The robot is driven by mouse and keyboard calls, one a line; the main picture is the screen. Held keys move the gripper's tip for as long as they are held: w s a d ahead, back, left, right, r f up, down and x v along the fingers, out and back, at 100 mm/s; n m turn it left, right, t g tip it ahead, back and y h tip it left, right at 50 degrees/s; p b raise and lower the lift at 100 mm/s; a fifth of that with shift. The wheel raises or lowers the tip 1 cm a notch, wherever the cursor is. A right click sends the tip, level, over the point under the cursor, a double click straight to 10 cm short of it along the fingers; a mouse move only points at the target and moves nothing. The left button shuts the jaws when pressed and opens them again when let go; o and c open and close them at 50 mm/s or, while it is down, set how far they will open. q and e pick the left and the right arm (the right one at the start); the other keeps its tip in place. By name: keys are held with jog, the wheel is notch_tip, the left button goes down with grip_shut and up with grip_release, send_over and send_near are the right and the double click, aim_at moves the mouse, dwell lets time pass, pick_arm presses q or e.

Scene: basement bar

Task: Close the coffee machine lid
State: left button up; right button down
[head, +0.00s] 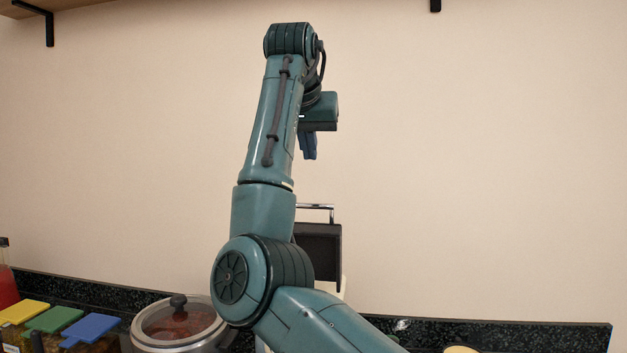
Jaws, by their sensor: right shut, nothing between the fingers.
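The coffee machine (344,288) stands on the counter, mostly hidden behind my right arm. Its dark lid (325,250) with a chrome handle on top stands up, so it appears raised. The left part of the lid is hidden by my arm. My right gripper (309,157) points down, shut and empty, above the lid in the picture and apart from it. My left gripper is not in view.
A pot with a glass lid (180,322) stands left of my arm. Containers with yellow, green (54,319) and blue lids and a red bottle (7,285) are at the far left. A shelf (62,5) hangs at upper left. The wall area at right is clear.

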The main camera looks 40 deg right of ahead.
aim_at(311, 204)
jog(key=d+f, duration=0.1)
jog(key=f, duration=0.1)
jog(key=w+d+f+p, duration=0.1)
jog(key=f, duration=0.2)
jog(key=w+f+p, duration=0.1)
jog(key=f, duration=0.2)
jog(key=shift+w+d+f, duration=0.1)
jog(key=shift+w+d, duration=0.1)
jog(key=shift+d, duration=0.2)
jog(key=shift+s+a+f, duration=0.1)
jog(key=shift+s+a, duration=0.1)
jog(key=shift+a, duration=0.05)
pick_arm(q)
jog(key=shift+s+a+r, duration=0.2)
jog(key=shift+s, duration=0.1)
pick_arm(e)
jog(key=shift+s+a+f, duration=0.1)
jog(key=shift+s+f, duration=0.05)
jog(key=shift+f, duration=0.05)
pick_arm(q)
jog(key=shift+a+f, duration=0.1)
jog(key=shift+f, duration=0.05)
